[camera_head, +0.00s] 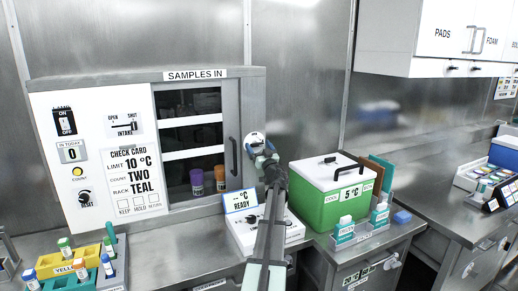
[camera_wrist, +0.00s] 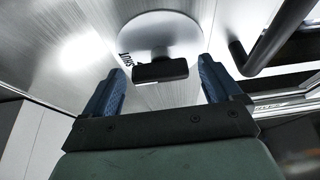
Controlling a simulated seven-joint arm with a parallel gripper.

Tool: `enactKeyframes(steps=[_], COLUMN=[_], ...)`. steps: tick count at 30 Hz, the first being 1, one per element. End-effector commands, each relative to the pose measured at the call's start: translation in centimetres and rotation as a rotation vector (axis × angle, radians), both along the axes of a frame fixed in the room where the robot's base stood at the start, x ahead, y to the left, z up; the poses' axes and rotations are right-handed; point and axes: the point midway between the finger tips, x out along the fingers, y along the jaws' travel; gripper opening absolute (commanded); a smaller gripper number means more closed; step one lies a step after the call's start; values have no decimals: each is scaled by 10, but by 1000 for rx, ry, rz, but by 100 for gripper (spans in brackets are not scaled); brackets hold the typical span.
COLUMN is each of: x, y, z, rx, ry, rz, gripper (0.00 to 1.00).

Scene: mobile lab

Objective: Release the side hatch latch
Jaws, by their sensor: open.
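The side hatch latch shows in the wrist view as a round white plate (camera_wrist: 165,28) with a short black handle (camera_wrist: 160,72) across its lower part. In the head view the white plate (camera_head: 254,137) is on the right of the cabinet, partly hidden behind my gripper (camera_head: 262,158). My gripper is open. In the wrist view its blue fingers (camera_wrist: 163,68) stand on either side of the black handle, with gaps on both sides. I cannot tell how deep the handle lies between them. Printed letters on the plate are partly covered.
A dark bar handle (camera_wrist: 270,38) of the cabinet door is close to the right finger; it also shows in the head view (camera_head: 232,158). Below my arm stands a white box with a READY card (camera_head: 240,202). A green cooler (camera_head: 325,195) stands to the right.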

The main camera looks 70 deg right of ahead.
Motion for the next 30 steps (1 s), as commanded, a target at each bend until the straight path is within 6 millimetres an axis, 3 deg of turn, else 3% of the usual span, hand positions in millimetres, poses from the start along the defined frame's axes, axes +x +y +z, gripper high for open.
enactKeyframes(steps=[5, 22, 30], x=[0, 0, -1], y=[0, 0, -1], z=[0, 0, 0], rx=[0, 0, -22], ry=[0, 0, 22], rz=[0, 0, -1], gripper=[90, 36, 36])
